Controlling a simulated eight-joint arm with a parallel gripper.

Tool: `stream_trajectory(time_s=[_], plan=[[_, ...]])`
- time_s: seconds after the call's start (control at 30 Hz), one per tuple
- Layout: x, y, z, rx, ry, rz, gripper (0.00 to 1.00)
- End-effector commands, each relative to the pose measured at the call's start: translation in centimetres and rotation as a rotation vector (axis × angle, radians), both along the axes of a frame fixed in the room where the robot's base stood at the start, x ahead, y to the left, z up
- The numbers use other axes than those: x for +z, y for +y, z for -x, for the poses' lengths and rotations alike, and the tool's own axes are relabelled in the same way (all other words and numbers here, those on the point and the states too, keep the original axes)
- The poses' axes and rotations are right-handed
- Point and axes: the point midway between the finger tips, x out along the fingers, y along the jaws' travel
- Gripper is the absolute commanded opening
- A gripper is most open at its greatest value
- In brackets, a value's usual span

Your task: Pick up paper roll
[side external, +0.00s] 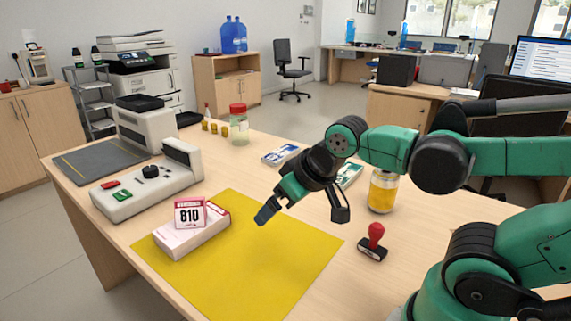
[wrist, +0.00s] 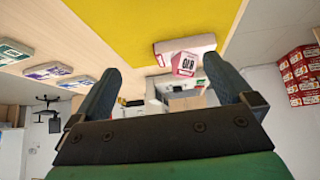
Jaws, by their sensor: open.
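I cannot make out a paper roll for certain in either view. A white box (side external: 192,240) lies on the yellow mat (side external: 270,267), with a pink-bordered block marked 810 (side external: 190,213) on or against it. The box (wrist: 180,46) and the 810 block (wrist: 184,63) also show in the wrist view, upside down and beyond the fingers. My gripper (side external: 265,214) hangs above the mat, right of the box and apart from it. In the wrist view, my gripper (wrist: 165,90) has its two dark fingers wide apart with nothing between them.
A red-handled stamp (side external: 374,243) and a yellow-filled jar (side external: 382,192) stand right of the mat. Flat packs (side external: 280,155) lie behind my gripper. A red-lidded jar (side external: 239,125) and a grey-white device (side external: 150,186) stand further back and left. The mat's front part is clear.

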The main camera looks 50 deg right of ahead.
Motion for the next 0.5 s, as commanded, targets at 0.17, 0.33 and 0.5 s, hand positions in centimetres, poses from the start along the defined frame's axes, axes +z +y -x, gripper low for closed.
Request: stream_trajectory(time_s=[0.17, 0.33, 0.5], plan=[[1.2, -6.5, -2.9, -0.303, -0.007, 0.057, 1.0], [1.7, -15.6, -5.0, -0.675, -0.047, 0.137, 1.0], [1.0, -25.1, -4.9, -1.03, -0.121, 0.232, 1.0]])
